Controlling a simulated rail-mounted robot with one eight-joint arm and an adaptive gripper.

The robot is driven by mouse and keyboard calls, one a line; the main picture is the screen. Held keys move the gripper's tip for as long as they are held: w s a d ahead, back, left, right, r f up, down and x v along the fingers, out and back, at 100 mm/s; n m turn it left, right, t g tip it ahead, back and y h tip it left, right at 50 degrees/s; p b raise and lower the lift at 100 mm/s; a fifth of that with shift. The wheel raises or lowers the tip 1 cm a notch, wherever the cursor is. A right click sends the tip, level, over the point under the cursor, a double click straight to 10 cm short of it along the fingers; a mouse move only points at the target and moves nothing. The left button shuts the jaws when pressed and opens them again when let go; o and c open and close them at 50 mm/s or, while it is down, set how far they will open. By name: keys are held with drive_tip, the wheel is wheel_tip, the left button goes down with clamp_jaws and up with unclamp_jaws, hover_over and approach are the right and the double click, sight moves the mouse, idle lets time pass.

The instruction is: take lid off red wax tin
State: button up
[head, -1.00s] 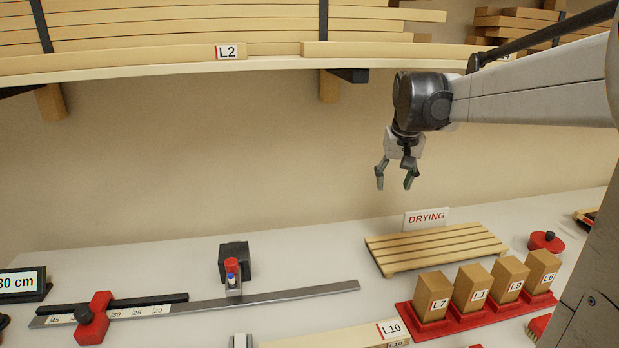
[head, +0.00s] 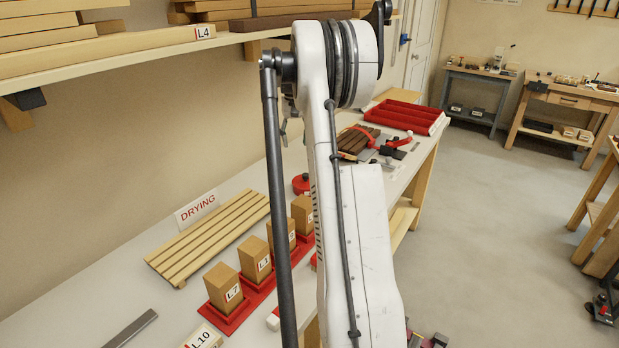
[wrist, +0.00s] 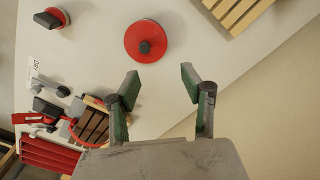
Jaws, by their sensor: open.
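The round red wax tin (wrist: 146,41) shows in the wrist view at the top middle, seen from above, with a dark knob at its centre. Its red top looks in place. In the head view the tin (head: 301,186) stands on the bench behind the row of blocks, partly hidden by my arm. My gripper (wrist: 160,72) is open and empty, its two green-padded fingers spread apart. The tin lies beyond the fingertips in the wrist view, apart from them. In the head view my gripper is mostly hidden behind my arm.
A slatted drying rack (head: 210,236) and upright wooden blocks (head: 224,284) on red bases stand near the tin. A red knobbed object (wrist: 52,18), dark wood strips (wrist: 92,124) and a red tray (wrist: 45,155) are to the left in the wrist view. Bare bench surrounds the tin.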

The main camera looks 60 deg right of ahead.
drive_tip(key=d+f, duration=0.1)
drive_tip(key=f, duration=0.2)
drive_tip(key=s+d+f, duration=0.1)
drive_tip(key=f, duration=0.2)
drive_tip(key=d+f, duration=0.1)
drive_tip(key=f, duration=0.2)
drive_tip(key=shift+s+d+f+p, duration=0.3)
drive_tip(key=shift+s+f+p, duration=0.05)
drive_tip(key=shift+f+p, duration=0.05)
drive_tip(key=shift+s+a+f+p, duration=0.1)
drive_tip(key=shift+a+f+p, duration=0.1)
drive_tip(key=shift+f, duration=1.2)
drive_tip(key=shift+a+f+p, duration=0.1)
drive_tip(key=shift+f+p, duration=0.1)
drive_tip(key=shift+f, duration=1.15)
clamp_jaws()
